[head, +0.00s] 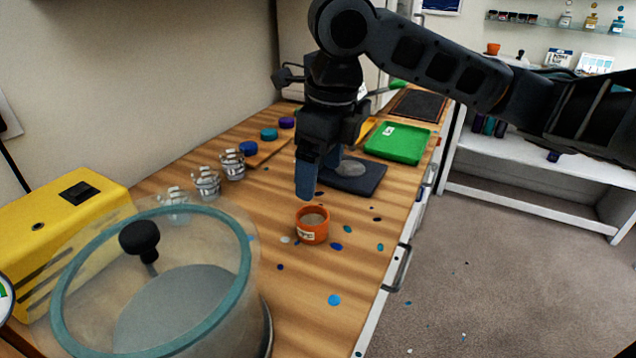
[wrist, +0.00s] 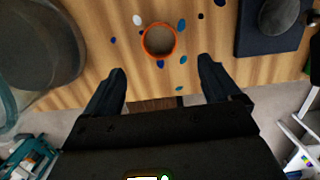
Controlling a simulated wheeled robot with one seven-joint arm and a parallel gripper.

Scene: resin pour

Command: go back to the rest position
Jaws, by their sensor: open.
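My gripper (head: 306,176) hangs from my arm above the wooden counter, fingers pointing down. In the wrist view my gripper (wrist: 162,85) shows two dark fingers spread apart with nothing between them. An orange cup (head: 312,226) with a pale label stands upright on the counter, below and slightly to the right of the fingers in the head view. In the wrist view the orange cup (wrist: 159,40) sits beyond the fingertips, apart from them, and its inside looks greyish brown.
A clear round chamber (head: 150,285) with a teal rim fills the near left, beside a yellow machine (head: 60,240). A dark pad (head: 364,180) and green tray (head: 398,142) lie farther back. Coloured spots dot the counter (head: 300,320).

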